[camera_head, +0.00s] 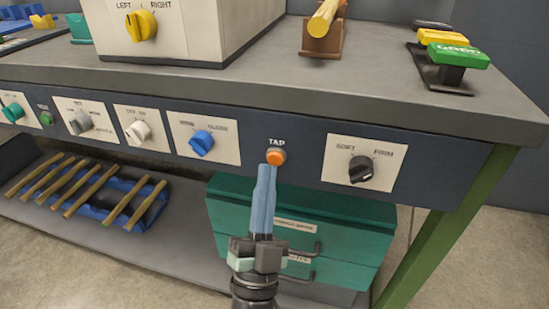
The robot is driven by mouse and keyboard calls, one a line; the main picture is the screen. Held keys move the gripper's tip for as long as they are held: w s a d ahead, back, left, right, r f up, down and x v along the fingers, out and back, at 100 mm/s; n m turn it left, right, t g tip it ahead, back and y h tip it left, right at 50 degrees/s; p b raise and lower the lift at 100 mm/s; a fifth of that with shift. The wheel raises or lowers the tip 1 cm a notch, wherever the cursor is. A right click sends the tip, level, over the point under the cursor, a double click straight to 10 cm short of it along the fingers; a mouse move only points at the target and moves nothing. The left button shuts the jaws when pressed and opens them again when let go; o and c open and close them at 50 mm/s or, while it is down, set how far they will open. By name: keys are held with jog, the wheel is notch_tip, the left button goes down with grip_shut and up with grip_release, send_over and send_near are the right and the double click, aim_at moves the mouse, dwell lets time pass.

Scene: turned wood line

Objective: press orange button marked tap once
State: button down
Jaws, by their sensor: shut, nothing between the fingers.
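The orange button (275,157) marked TAP sits in a pale ring on the dark front panel (310,150) of the bench, in the head view. My gripper (266,170) is below it, its blue fingers closed together and pointing up toward it. The fingertips appear just under the button's lower left edge. I cannot tell whether they touch it. Nothing is held between the fingers.
A black SOFT/FIRM knob (361,169) is right of the button and a blue knob (201,142) is left. A teal drawer box (300,220) stands on the lower shelf behind my gripper. A green bench leg (445,230) is at right.

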jog(key=shift+w, duration=0.1)
jog(key=shift+w+d+b, duration=0.15)
jog(key=shift+w+b, duration=0.15)
jog(key=shift+w, duration=0.05)
jog(key=shift+w+d, duration=0.15)
jog(key=shift+w, duration=0.2)
dwell(0.8)
jog(key=shift+s, duration=0.1)
jog(key=shift+s+a, duration=0.3)
jog(key=shift+s, duration=0.4)
jog(key=shift+s, duration=0.1)
jog(key=s, duration=0.1)
jog(key=s+a+p, duration=0.1)
jog(key=s, duration=0.1)
jog(key=s+p, duration=0.1)
jog(key=shift+s+a, duration=0.25)
jog(key=shift+s, duration=0.05)
dwell(0.7)
